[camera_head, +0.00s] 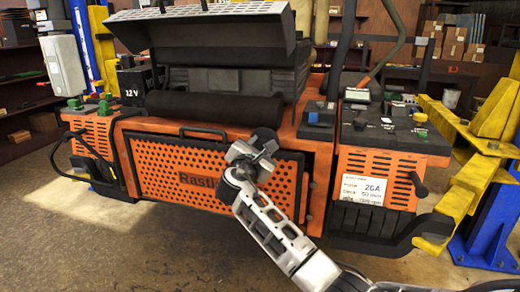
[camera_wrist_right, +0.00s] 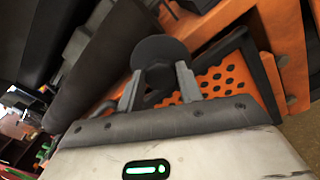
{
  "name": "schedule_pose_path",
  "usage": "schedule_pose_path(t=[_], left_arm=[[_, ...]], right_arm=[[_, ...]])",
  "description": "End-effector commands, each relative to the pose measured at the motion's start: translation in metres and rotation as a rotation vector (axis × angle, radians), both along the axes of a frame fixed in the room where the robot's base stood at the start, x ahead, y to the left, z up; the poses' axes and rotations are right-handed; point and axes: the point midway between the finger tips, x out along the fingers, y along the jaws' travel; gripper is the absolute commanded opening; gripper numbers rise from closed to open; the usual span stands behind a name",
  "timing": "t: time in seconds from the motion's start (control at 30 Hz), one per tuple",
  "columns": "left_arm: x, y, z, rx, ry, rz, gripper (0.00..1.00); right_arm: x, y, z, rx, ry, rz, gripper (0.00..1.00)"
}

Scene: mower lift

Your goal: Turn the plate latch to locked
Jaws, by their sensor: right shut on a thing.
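The orange perforated plate (camera_head: 160,175) with a black frame is upright on the front of the orange mower. The plate latch (camera_head: 263,133) is a dark rounded knob at the plate's upper right edge. My right gripper (camera_head: 257,150) reaches up to it from below and covers part of it. In the right wrist view, the dark round latch (camera_wrist_right: 160,52) sits between the two grey fingers of my right gripper (camera_wrist_right: 160,84), which is shut on it. The plate's holes (camera_wrist_right: 215,80) show behind the fingers. Whether the latch is locked cannot be told. My left gripper is out of view.
A black handle bar (camera_head: 203,131) runs along the plate's top. Yellow lift arms (camera_head: 480,150) flank the mower at right. The floor in front (camera_head: 110,245) is clear.

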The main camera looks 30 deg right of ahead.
Motion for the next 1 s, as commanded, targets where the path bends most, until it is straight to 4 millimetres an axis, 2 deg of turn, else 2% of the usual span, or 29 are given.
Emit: schedule_pose_path(t=[0.53,1.0], left_arm=[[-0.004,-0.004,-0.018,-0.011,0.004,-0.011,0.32],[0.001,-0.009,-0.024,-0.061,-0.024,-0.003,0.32]], right_arm=[[-0.001,-0.001,-0.005,0.339,-0.397,-0.001,0.13],[-0.002,-0.001,-0.006,0.589,-0.69,0.0,0.13]])
